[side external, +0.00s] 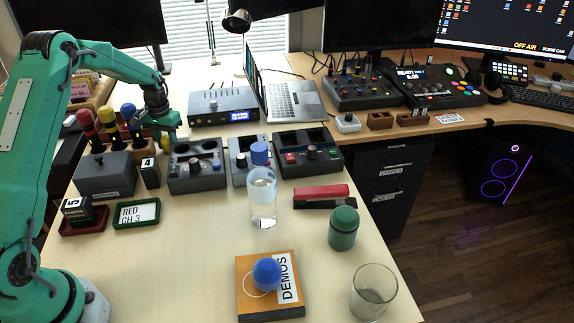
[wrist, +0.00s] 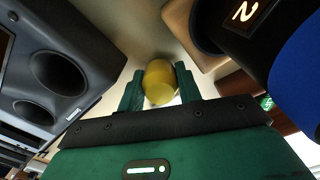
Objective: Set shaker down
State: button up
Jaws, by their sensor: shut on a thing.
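The shaker looks like a small yellow egg-shaped thing (wrist: 159,82) in the wrist view. It sits between the two green fingers of my gripper (wrist: 160,92), which are shut on it. In the side view my gripper (side external: 166,138) is at the back left of the table, beside the microphone block and behind the grey docks. Only a little yellow shows there between the fingers. A pale surface shows beyond the shaker in the wrist view. I cannot tell whether the shaker touches it.
Microphones with red, yellow and blue tops (side external: 128,111) stand close left of my gripper. The blue one looms at right in the wrist view (wrist: 297,75). A grey dock (side external: 197,178) and a small black box (side external: 150,173) are in front.

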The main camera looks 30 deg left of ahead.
aim_at(166, 137)
jog(key=shift+f, duration=0.1)
jog(key=o, duration=0.7)
notch_tip(166, 137, up, 12)
jog(key=shift+w+f, duration=0.1)
jog(key=shift+r, duration=0.25)
dwell(0.3)
dwell(0.5)
